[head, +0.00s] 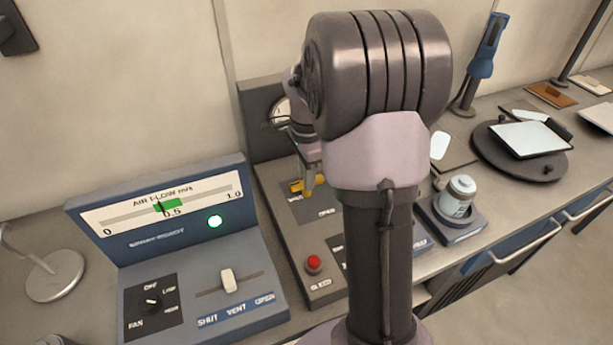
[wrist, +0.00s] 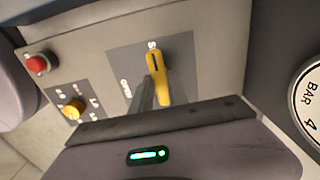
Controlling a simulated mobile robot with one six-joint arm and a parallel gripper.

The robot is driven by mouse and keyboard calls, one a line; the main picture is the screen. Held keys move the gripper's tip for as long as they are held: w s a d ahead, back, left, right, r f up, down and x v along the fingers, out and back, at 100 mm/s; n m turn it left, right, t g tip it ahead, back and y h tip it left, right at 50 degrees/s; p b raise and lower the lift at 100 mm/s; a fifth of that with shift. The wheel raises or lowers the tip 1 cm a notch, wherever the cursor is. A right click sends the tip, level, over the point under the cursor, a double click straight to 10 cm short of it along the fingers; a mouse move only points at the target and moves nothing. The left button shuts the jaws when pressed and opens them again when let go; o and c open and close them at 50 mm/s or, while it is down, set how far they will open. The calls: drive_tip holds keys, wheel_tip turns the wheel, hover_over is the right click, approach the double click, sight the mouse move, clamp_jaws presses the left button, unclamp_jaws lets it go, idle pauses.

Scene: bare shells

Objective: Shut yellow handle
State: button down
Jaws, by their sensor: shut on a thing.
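The yellow handle (head: 296,186) sits on a dark plate of the grey panel behind my arm in the head view. In the wrist view the yellow handle (wrist: 157,66) runs lengthwise up the picture, one end close to a label starting with "S". The word OPEN (wrist: 126,88) is printed to its left. My gripper (head: 309,182) is down at the handle, its jaws shut on it. In the wrist view a grey finger shows against the handle's left side; the gripper body hides the lower part of the panel.
The panel also carries a red button (head: 314,264), a small yellow knob (wrist: 74,107) and a round gauge (wrist: 310,103). A blue air flow console (head: 190,250) stands to the left. A canister (head: 459,196) in a holder stands to the right. My arm blocks much of the panel.

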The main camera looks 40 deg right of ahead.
drive_tip(key=shift+m, duration=0.3)
drive_tip(key=c, duration=1.3)
unclamp_jaws()
wheel_tip(320, 180, up, 17)
drive_tip(key=p, duration=0.7)
drive_tip(key=shift+r, duration=0.2)
